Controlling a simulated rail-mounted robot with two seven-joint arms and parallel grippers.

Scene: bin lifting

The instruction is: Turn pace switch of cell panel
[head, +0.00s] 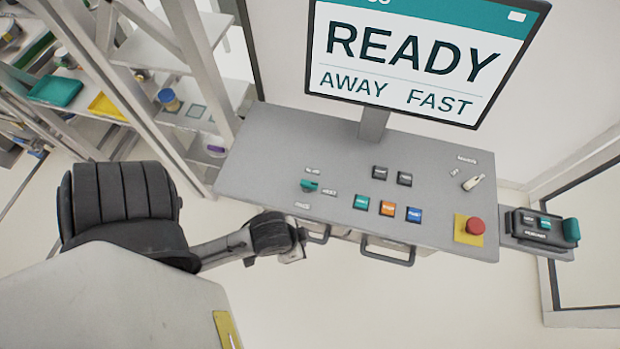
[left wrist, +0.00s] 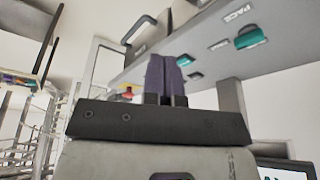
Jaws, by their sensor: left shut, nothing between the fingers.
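The grey cell panel (head: 270,150) stands in the middle of the head view. Its teal pace switch (head: 309,186) is at the left of the top, with small labels around it. The teal switch (left wrist: 250,38) also shows in the left wrist view, beside a label reading PACE. The screen (head: 408,60) above reads READY, AWAY and FAST. My left gripper (head: 296,250) is at the panel's front edge, below the switch in the picture and apart from it. Its dark fingers (left wrist: 170,62) are together with nothing between them. My right gripper is out of view.
A red stop button (head: 475,226) and a light lever (head: 473,182) are further right. Handles (head: 388,258) stick out at the front. Shelves (head: 150,85) stand at left.

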